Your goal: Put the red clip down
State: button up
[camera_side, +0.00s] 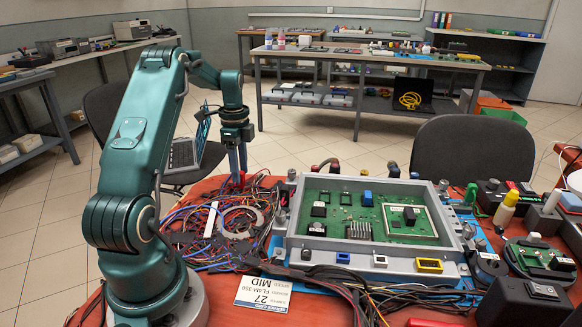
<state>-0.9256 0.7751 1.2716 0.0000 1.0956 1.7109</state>
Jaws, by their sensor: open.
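My gripper (238,178) points straight down at the left of the grey case, its fingertips low over the tangle of wires. A small red piece, which looks like the red clip (242,179), shows right at the fingertips. The jaws are open; whether the clip touches a finger or the wires under it is too small to tell. Two short dark curved hoses rise behind the case, a left hose (325,164) with red at its end and a right hose (389,168).
The grey case (290,225) holds a green circuit board (340,205) and fills the table's middle. Loose wires (215,225) cover the table left of it. A label card (264,294) lies in front. Bottles and devices crowd the right side.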

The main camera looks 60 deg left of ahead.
aim_at(242, 173)
notch_tip(242, 173, up, 9)
jog(key=shift+f, duration=0.1)
jog(key=d+r+n+t+y, duration=0.15)
jog(key=d+r, duration=0.25)
jog(key=d, duration=0.5)
jog(key=d+r+n+t, duration=0.1)
jog(key=d+r+n, duration=0.2)
jog(key=d, duration=0.6)
jog(key=s+d+f+n+t, duration=0.1)
jog(key=s+d+f+n, duration=0.1)
jog(key=s+d, duration=0.2)
jog(key=s+d+f+n+t+h, duration=0.1)
jog(key=s+d+f+n+t, duration=0.1)
jog(key=s+d, duration=0.3)
jog(key=d, duration=0.3)
jog(key=shift+d, duration=0.15)
jog(key=shift+n+h, duration=0.25)
